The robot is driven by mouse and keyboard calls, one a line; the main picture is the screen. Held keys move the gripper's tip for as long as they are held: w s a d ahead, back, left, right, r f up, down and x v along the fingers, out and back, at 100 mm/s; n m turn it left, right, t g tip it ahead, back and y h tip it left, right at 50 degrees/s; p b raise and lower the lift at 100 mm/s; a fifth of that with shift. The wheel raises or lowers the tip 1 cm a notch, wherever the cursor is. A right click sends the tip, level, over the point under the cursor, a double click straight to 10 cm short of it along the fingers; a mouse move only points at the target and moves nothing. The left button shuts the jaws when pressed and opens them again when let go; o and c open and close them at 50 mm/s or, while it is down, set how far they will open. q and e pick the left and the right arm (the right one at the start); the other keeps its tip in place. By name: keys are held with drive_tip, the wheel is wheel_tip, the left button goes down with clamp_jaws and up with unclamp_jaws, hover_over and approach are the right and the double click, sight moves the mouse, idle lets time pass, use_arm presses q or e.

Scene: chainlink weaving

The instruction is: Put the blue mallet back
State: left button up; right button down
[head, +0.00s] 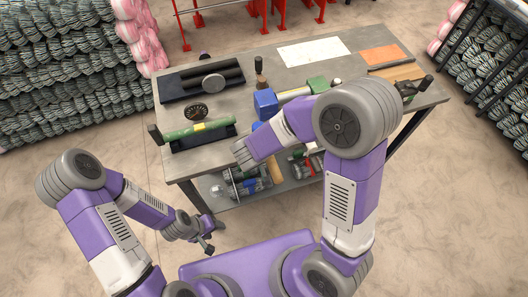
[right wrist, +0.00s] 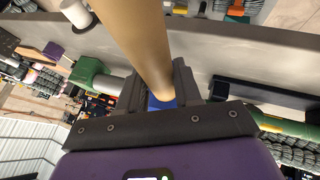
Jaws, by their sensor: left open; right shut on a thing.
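My left gripper (head: 205,241) is open and empty, low in front of the table's left end. I cannot tell whether the mallet touches the table.
A green roller (head: 198,130) and a dark tray (head: 202,79) lie at the left. A white sheet (head: 313,51) and an orange sheet (head: 381,55) lie at the back. The lower shelf (head: 247,201) holds several items.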

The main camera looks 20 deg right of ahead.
wheel_tip(320, 180, down, 3)
drive_tip(key=shift+f+b, duration=0.2)
drive_tip(key=shift+b, duration=0.8)
drive_tip(key=shift+f, duration=0.15)
drive_tip(key=c, duration=0.8)
unclamp_jaws()
drive_tip(key=p+v, duration=0.6)
drive_tip(key=v, duration=0.6)
